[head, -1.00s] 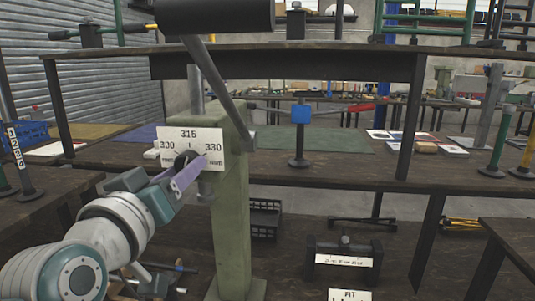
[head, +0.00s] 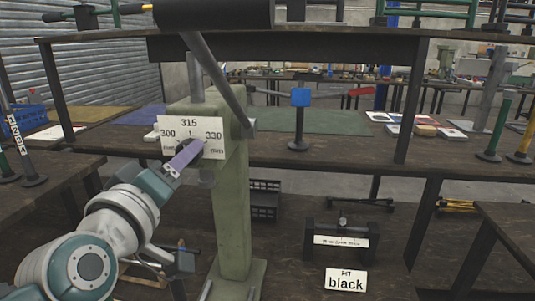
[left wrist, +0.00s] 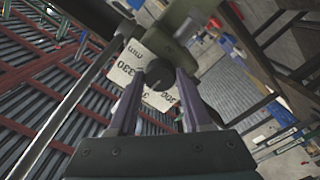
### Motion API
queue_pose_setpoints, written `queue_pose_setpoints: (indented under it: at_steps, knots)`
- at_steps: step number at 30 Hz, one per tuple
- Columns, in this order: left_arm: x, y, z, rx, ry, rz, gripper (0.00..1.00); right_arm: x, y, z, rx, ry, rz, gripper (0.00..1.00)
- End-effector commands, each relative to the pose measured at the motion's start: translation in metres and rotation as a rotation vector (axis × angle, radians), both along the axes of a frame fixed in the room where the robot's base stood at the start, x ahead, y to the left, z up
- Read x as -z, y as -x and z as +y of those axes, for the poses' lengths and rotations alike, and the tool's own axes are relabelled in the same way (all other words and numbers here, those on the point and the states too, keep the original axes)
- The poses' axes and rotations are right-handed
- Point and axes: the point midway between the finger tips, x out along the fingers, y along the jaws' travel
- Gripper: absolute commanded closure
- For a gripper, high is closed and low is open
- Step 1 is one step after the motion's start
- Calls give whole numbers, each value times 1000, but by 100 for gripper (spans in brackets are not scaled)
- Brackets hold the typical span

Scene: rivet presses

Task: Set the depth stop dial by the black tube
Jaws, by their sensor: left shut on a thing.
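The depth stop dial has a white scale plate (head: 208,137) marked 300, 315, 330 and mm, on the green press column. Its dark round knob (left wrist: 158,73) shows in the left wrist view; in the head view my gripper mostly hides it. My left gripper (head: 190,150) is at the plate, its purple fingers on either side of the knob and shut on it. The knob's pointer setting is unclear. A black tube-like piece (head: 343,228) sits low in a dark stand with a white label (head: 341,241), too small to read. My right gripper is not in view.
The green press column (head: 235,215) rises beside my arm, with a slanted grey lever (head: 215,80) above. Dark workbenches (head: 330,152) stand behind, and a black crate (head: 265,199) lies low.

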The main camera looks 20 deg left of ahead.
Motion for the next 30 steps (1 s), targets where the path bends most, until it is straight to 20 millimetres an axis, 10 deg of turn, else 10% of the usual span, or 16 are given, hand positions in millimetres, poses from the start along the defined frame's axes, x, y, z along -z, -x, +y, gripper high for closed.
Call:
queue_pose_setpoints:
  at_steps: [6, 7, 14, 30]
  knots:
    - [1, 0, 0, 0, -1, 2, 100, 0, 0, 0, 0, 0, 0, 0]
    - [1, 0, 0, 0, -1, 2, 47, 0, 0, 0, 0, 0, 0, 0]
    - [0, 0, 0, 0, -2, 2, 21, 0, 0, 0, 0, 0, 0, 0]
    - [1, 34, -8, 0, -1, 5, 20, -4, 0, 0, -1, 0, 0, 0]
